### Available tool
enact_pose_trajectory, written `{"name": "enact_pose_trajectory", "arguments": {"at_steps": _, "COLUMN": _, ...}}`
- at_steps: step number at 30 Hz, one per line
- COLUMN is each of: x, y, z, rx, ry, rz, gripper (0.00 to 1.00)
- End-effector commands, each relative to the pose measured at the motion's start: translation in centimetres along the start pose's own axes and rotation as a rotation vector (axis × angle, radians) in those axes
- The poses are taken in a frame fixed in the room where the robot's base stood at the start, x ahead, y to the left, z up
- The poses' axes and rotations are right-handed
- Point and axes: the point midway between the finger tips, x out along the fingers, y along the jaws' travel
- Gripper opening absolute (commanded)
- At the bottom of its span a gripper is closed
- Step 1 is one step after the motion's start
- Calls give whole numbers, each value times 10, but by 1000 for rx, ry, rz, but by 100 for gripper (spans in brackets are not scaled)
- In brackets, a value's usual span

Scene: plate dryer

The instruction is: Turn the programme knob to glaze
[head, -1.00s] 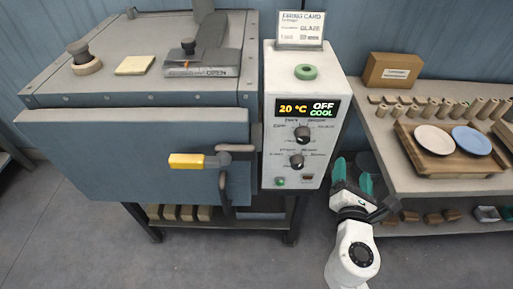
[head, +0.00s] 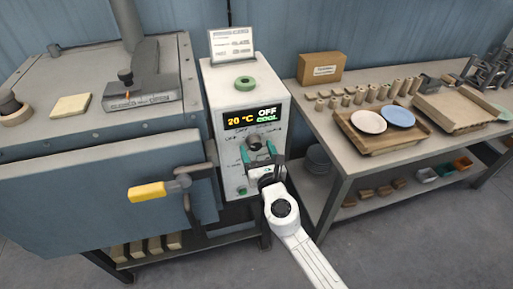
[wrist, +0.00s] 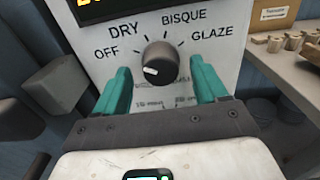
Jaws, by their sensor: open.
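The programme knob (wrist: 160,61) is a round dark knob on the white control box (wrist: 225,60). Around it, in the wrist view, are the labels OFF, DRY, BISQUE and GLAZE. Its white mark sits at the lower left, on the OFF side. In the head view the display (head: 253,118) reads 20 °C, OFF and COOL. My gripper (head: 257,150) is open in front of the box. Its green fingers stand on the left and right of the knob, with visible gaps in the wrist view. The second, lower knob is hidden behind my gripper.
The kiln's yellow-handled latch (head: 148,192) juts out left of the control box. A firing card (head: 231,45) and a green ring (head: 244,83) are on top of the box.

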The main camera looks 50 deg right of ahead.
Motion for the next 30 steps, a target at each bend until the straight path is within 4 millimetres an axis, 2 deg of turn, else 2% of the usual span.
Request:
{"name": "enact_pose_trajectory", "arguments": {"at_steps": 4, "x": 8, "y": 0, "z": 0, "rx": 0, "ry": 0, "rz": -1, "gripper": 72}}
{"name": "enact_pose_trajectory", "arguments": {"at_steps": 12, "x": 9, "y": 0, "z": 0, "rx": 1, "ry": 0, "rz": -1, "gripper": 72}}
{"name": "enact_pose_trajectory", "arguments": {"at_steps": 30, "x": 9, "y": 0, "z": 0, "rx": 1, "ry": 0, "rz": 0, "gripper": 17}}
